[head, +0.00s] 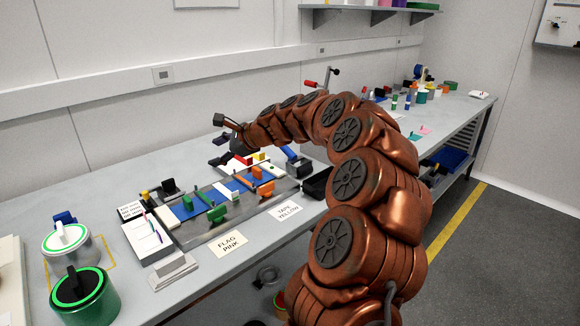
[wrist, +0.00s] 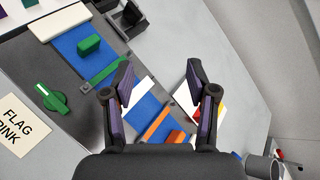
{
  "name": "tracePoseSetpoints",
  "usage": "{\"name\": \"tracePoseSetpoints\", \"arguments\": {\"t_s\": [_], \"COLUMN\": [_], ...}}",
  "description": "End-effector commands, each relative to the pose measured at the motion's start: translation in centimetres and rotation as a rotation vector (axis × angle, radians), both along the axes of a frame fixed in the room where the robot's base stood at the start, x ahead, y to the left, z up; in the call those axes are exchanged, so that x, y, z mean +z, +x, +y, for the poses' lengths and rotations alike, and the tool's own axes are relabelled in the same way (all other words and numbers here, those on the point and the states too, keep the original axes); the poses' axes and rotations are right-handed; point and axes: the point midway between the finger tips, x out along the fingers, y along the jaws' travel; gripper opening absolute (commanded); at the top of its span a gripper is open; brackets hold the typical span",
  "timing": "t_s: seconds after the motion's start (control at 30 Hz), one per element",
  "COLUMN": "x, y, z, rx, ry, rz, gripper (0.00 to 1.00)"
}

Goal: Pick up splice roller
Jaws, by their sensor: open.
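I cannot tell for certain which piece is the splice roller. A dark blue and black piece (head: 297,160) stands at the right end of the bench fixture in the head view, partly beside my arm. My gripper (head: 232,147) is above the back of the fixture in the head view. In the wrist view my gripper (wrist: 158,78) is open, its two purple-padded fingers wide apart with nothing held. A blue strip (wrist: 146,107) and an orange bar (wrist: 158,126) show below and between the fingers. A red and yellow piece (wrist: 222,113) lies beside the right finger.
The fixture carries green blocks, one in the wrist view (wrist: 88,45), and a green knob (wrist: 50,98). Cards reading FLAG PINK (head: 228,244) and TAPE YELLOW (head: 286,211) lie along the front. A black bin (head: 317,186) stands right. Two round cans, one green (head: 88,303), stand left.

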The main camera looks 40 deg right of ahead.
Motion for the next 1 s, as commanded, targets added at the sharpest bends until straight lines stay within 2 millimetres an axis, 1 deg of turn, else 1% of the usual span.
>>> {"name": "tracePoseSetpoints", "arguments": {"t_s": [0.03,0.07,0.1,0.2,0.3,0.4,0.5,0.57,0.9,1.0], "x": [-2.1,-2.8,-3.5,-5.7,-7.4,-8.7,-9.2,-9.3,-10.2,-10.3], "y": [0.6,0.7,0.8,0.1,-1.2,-2.4,-3.1,-3.2,-1.1,-0.8], "z": [-4.5,-6.8,-9.9,-17.1,-22.8,-26.4,-28.3,-28.8,-29.1,-29.0], "rx": [-0.113,-0.175,-0.259,-0.441,-0.586,-0.68,-0.729,-0.742,-0.741,-0.74], "ry": [0.069,0.109,0.159,0.271,0.357,0.411,0.44,0.447,0.448,0.448], "rz": [-0.006,-0.01,-0.02,-0.039,-0.063,-0.08,-0.09,-0.093,-0.091,-0.092], "gripper": [0.58,0.58,0.58,0.58,0.58,0.58,0.58,0.58,0.58,0.58]}}
